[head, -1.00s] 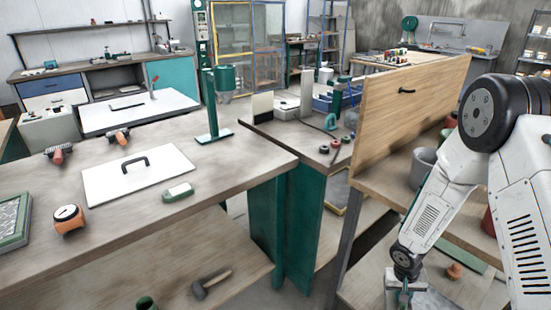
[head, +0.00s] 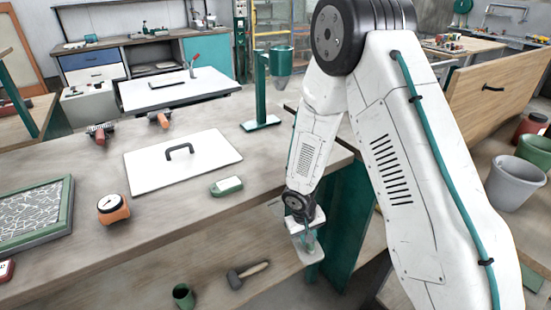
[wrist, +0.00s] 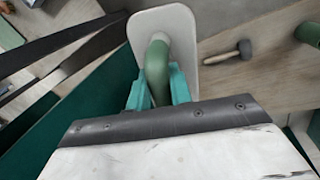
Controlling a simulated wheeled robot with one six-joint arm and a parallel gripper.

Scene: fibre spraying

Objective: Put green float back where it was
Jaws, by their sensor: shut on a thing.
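The green float, with a pale flat plate (wrist: 178,22) and a rounded green handle (wrist: 157,62), is held in my gripper (wrist: 159,88). The teal fingers are closed on the handle, one on each side. In the head view my gripper (head: 306,237) hangs just off the right front edge of the workbench (head: 185,230), below the bench top. The float's plate (head: 313,257) shows beneath it, with the handle partly hidden by the fingers.
A green-and-white block (head: 226,186), a white board with a black handle (head: 200,158) and an orange gauge (head: 112,208) lie on the bench. A mallet (head: 246,273) and a green cup (head: 183,296) are on the lower shelf. Grey bucket (head: 515,182) stands right.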

